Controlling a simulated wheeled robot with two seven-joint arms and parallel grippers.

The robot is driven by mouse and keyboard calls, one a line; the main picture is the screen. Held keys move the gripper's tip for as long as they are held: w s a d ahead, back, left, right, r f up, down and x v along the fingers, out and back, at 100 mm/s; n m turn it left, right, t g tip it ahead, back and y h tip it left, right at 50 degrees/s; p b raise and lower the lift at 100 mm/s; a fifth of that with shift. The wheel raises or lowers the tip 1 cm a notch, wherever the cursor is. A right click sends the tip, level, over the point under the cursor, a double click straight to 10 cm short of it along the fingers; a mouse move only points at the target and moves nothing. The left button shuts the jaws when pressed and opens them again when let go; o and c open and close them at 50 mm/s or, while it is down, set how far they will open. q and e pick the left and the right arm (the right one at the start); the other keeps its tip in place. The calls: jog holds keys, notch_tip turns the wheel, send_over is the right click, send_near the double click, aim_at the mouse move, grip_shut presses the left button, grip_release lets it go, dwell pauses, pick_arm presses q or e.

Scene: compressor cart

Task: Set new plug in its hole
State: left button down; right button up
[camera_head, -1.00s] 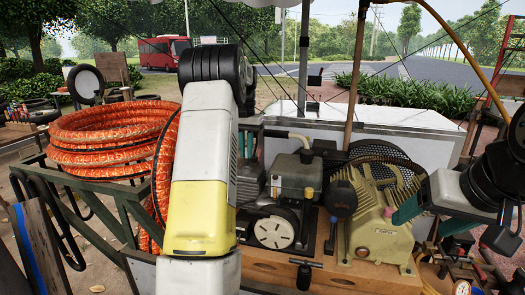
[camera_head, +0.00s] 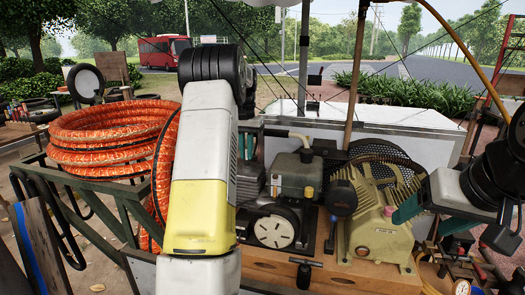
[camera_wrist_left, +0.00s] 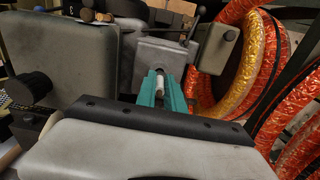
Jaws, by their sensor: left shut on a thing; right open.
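My left gripper (camera_wrist_left: 162,90) has teal fingers shut on a small white plug (camera_wrist_left: 159,84) in the left wrist view. The plug is in front of a grey metal block (camera_wrist_left: 160,62) on the machine. I cannot tell whether the plug touches the block, and its hole is not clearly visible. In the head view the left fingertips (camera_head: 247,145) show only partly beside my white and yellow arm, next to the engine, and the plug is hidden. My right gripper (camera_head: 432,214) is open and empty at the right, beside the beige compressor pump (camera_head: 380,235).
The engine (camera_head: 290,180) and pump stand on a wooden deck (camera_head: 275,267). A T-handled tool (camera_head: 304,272) is at the deck's front. Coiled orange hose (camera_head: 105,140) lies at the left, close to my left arm. A grey tank-like housing (camera_wrist_left: 65,60) flanks the left gripper.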

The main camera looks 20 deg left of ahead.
pick_arm(q)
jog(key=shift+f, duration=0.8)
jog(key=c, duration=1.4)
grip_release()
jog(key=shift+o, duration=0.2)
jog(key=o, duration=0.3)
jog(key=shift+r, duration=3)
